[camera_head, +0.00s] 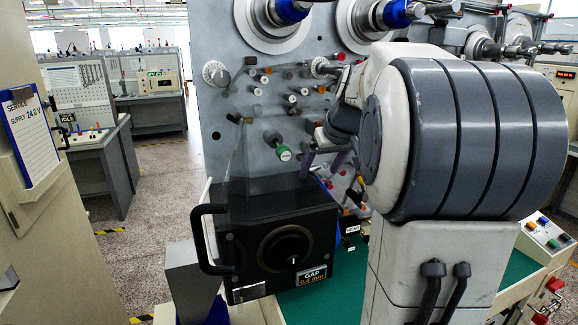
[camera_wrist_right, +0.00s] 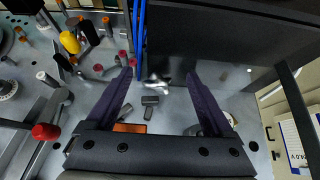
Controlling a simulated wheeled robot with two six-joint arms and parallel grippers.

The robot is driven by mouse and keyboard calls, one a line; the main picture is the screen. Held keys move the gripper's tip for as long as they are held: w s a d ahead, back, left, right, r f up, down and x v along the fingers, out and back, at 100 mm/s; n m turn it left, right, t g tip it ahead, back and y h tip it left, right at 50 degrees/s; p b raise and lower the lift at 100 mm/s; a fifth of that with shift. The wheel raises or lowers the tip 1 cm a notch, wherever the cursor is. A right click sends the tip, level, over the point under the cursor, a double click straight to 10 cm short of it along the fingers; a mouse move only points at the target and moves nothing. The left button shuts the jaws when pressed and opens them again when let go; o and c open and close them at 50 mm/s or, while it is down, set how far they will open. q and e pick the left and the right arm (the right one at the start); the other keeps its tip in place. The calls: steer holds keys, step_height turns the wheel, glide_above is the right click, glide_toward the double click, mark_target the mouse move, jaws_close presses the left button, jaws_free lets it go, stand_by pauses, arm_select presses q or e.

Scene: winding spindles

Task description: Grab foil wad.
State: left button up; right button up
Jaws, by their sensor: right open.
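My right gripper (camera_head: 324,160) is in front of the grey machine panel (camera_head: 222,110), above and to the right of the black box, its dark purple fingers apart. In the right wrist view the open gripper (camera_wrist_right: 158,77) has nothing held between its fingers. A small shiny, crumpled silver thing, which looks like the foil wad (camera_wrist_right: 157,81), shows between the fingertips; I cannot tell how far beyond them it is. I cannot make out the foil wad in the head view. My left gripper is not in view.
A black box (camera_head: 222,262) with a handle and a "GAP 0.4 mm" label stands on the green surface (camera_head: 310,300). Several pegs and knobs stick out of the panel around the gripper. In the wrist view, a red knob (camera_wrist_right: 45,131) and blue rods (camera_wrist_right: 138,35) are close by.

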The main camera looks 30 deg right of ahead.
mark_target(313, 166)
steer(key=w, duration=0.1)
steer(key=w+p, duration=0.1)
steer(key=w+d+p, duration=0.1)
steer(key=w, duration=0.1)
steer(key=shift+f, duration=0.35)
steer(key=shift+w+d+f, duration=0.1)
steer(key=shift+f, duration=0.05)
jaws_close()
steer(key=shift+p, duration=0.3)
